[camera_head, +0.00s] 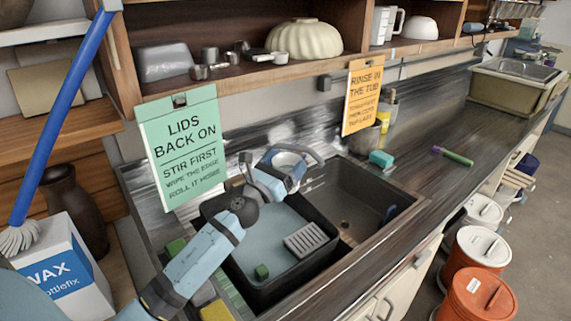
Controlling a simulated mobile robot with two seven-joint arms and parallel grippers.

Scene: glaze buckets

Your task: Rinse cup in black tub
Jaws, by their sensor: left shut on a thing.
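The black tub (327,258) sits in the left part of the sink area. My left arm reaches in from the lower left across the tub. My left gripper (284,172) is at the tub's far side, shut on a pale rounded thing that looks like the cup (290,159). The gripper partly hides it, and I cannot tell whether it touches the water. My right gripper is not in view.
An empty dark sink basin (345,200) lies right of the tub, with a teal sponge (381,159) behind it. A green sign (180,145) and an orange sign (363,95) hang from the shelf. Orange buckets (478,296) stand on the floor at right. The right counter is mostly clear.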

